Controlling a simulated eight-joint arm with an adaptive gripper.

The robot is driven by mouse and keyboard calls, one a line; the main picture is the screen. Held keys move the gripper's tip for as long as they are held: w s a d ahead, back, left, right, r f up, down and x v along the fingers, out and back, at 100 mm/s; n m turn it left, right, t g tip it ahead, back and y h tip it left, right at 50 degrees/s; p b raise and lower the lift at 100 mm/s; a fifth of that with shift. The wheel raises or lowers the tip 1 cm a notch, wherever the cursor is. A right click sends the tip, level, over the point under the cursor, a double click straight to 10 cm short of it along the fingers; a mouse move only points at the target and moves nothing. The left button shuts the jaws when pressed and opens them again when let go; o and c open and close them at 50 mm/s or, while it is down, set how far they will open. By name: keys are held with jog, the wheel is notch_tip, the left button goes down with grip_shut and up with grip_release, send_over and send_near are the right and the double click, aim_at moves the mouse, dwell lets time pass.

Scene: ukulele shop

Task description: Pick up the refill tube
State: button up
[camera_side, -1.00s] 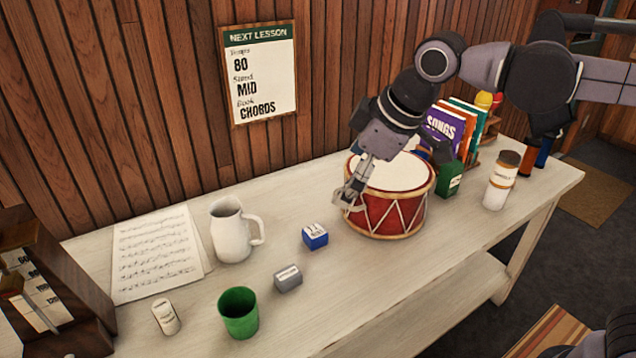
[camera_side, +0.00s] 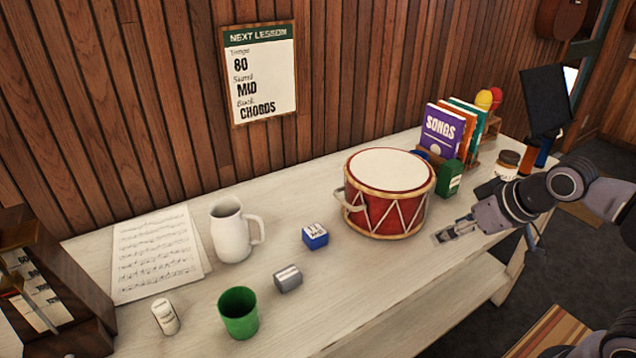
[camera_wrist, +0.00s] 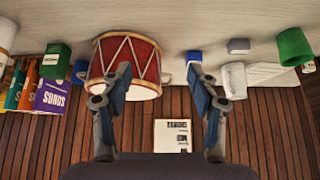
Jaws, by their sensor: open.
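A small white labelled cylinder (camera_side: 165,317) stands at the front left. The labels are too small to tell which is the refill tube. My gripper (camera_side: 438,237) is open and empty, low beside the drum's front right, with the tall tube behind it. In the wrist view my gripper's two fingers (camera_wrist: 160,84) are spread apart with nothing between them. A white object (camera_wrist: 5,38) is cut off at that view's left edge.
A red drum (camera_side: 388,205) stands close to my gripper. Books (camera_side: 440,133) and a green box (camera_side: 450,180) are behind it. A blue box (camera_side: 315,236), grey block (camera_side: 288,278), white mug (camera_side: 231,232) and green cup (camera_side: 239,312) stand left. The front middle is clear.

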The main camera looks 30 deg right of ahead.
jog(key=w+a+r+n+g, duration=0.1)
jog(key=w+a+r, duration=0.5)
jog(key=w+a, duration=0.3)
jog(key=n+g+y, duration=0.2)
jog(key=n, duration=0.1)
send_over(162, 307)
jog(key=s, duration=0.3)
notch_tip(162, 307, down, 10)
jog(key=x, duration=0.5)
jog(key=shift+s+d, duration=0.15)
jog(key=shift+d, duration=0.25)
jog(key=x, duration=0.4)
jog(key=shift+d+f, duration=0.2)
jog(key=shift+d, duration=0.2)
jog(key=shift+x, duration=0.75)
